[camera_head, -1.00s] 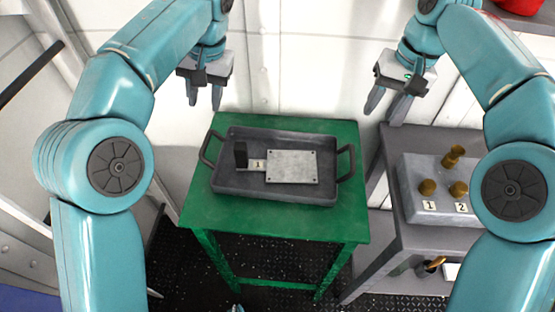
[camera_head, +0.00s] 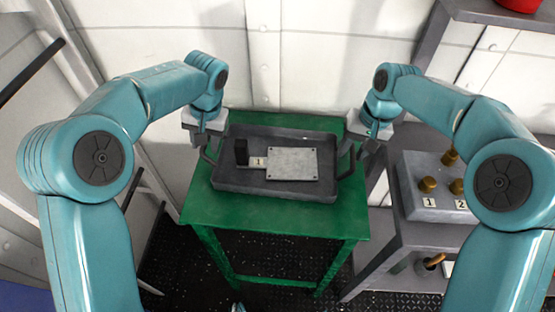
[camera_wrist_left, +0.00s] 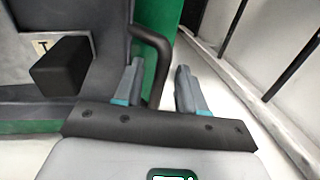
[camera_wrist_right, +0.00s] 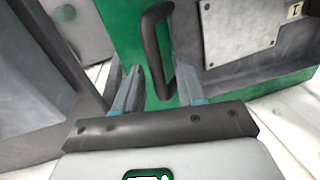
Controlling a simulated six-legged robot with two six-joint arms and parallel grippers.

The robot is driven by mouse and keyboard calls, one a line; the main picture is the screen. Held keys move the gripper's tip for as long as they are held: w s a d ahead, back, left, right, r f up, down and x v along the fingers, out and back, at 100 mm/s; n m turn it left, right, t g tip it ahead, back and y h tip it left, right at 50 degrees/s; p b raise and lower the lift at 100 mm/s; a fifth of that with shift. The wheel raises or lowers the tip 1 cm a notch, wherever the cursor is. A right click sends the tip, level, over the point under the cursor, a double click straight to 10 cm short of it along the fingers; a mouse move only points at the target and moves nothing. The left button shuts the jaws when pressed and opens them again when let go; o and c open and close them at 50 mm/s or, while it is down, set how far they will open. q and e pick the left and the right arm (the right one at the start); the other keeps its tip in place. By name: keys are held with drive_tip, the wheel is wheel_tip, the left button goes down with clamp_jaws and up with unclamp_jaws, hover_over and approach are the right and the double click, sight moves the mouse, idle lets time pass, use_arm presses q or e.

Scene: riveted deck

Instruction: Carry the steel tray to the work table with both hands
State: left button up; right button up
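The dark steel tray (camera_head: 240,181) lies on a green table (camera_head: 262,222) in the head view. It carries a black block (camera_head: 241,151), a small label marked 1 and a pale metal plate (camera_head: 291,164). My left gripper (camera_head: 203,147) is at the tray's left handle; in the left wrist view its open fingers (camera_wrist_left: 158,88) stand either side of that dark handle (camera_wrist_left: 157,45). My right gripper (camera_head: 365,148) is at the right handle; in the right wrist view its open fingers (camera_wrist_right: 157,88) straddle that handle (camera_wrist_right: 151,38). Finger contact with either handle is not clear.
A grey table (camera_head: 405,239) stands close on the right, with a box (camera_head: 408,199) bearing brass knobs and number labels. A white panelled wall (camera_head: 300,60) is behind the green table. Dark railings (camera_head: 140,180) run along the left.

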use_arm(q)
drive_tip(key=shift+s+f, duration=0.15)
drive_tip(key=shift+f, duration=0.2)
use_arm(e)
drive_tip(key=shift+s+f, duration=0.15)
drive_tip(key=shift+f, duration=0.25)
use_arm(q)
drive_tip(key=shift+a+f, duration=0.1)
use_arm(e)
drive_tip(key=shift+a+f, duration=0.1)
use_arm(q)
clamp_jaws()
use_arm(e)
clamp_jaws()
